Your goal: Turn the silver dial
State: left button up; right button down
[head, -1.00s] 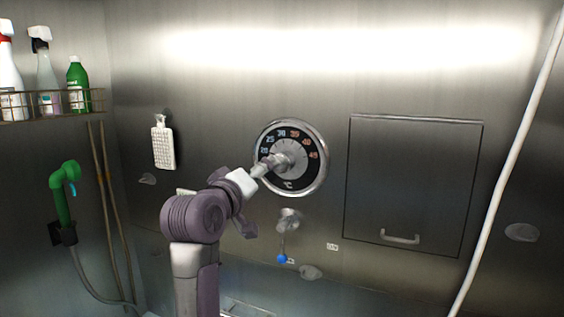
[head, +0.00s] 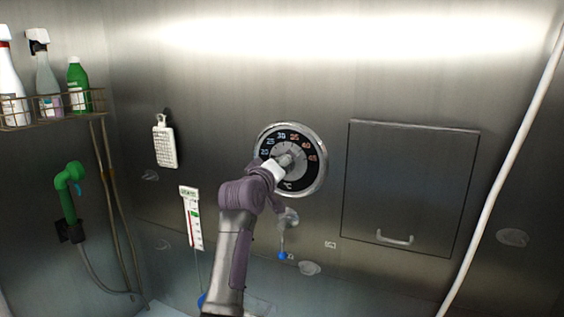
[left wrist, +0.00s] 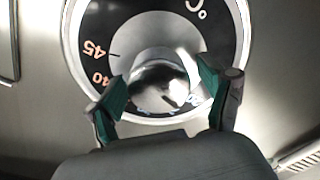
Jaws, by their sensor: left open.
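The silver dial (head: 291,155) is a round metal knob at the centre of a black temperature face with numbers and a °C mark, set in a silver ring on the wall. In the head view my left arm reaches up to it and hides part of the face's lower left. In the left wrist view the shiny dial (left wrist: 158,78) sits between the green-padded fingers of my left gripper (left wrist: 163,92). The gripper is open, with one finger on each side of the dial. I cannot tell if either finger touches it. My right gripper is not in view.
Below the dial is a small valve with a blue-tipped lever (head: 283,255). A closed hatch (head: 410,185) is to its right. A thermometer (head: 191,218) and a white brush (head: 164,143) hang to the left. A pale pole (head: 505,175) stands at far right.

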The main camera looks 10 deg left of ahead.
pick_arm(q)
jog(key=c, duration=1.2)
jog(key=shift+m, duration=0.4)
jog(key=m+b, duration=0.1)
jog(key=m, duration=0.2)
jog(key=shift+m, duration=0.3)
jog(key=m, duration=0.4)
jog(key=shift+d+m+b, duration=0.1)
jog(key=shift+m+b, duration=0.2)
jog(key=shift+b, duration=0.1)
jog(key=m, duration=0.4)
jog(key=shift+m, duration=0.3)
jog(key=m+p, duration=0.1)
jog(key=m, duration=0.3)
jog(key=shift+d+h, duration=0.15)
jog(key=shift+h, duration=0.15)
jog(key=shift+m+p, duration=0.3)
jog(key=shift+m, duration=0.1)
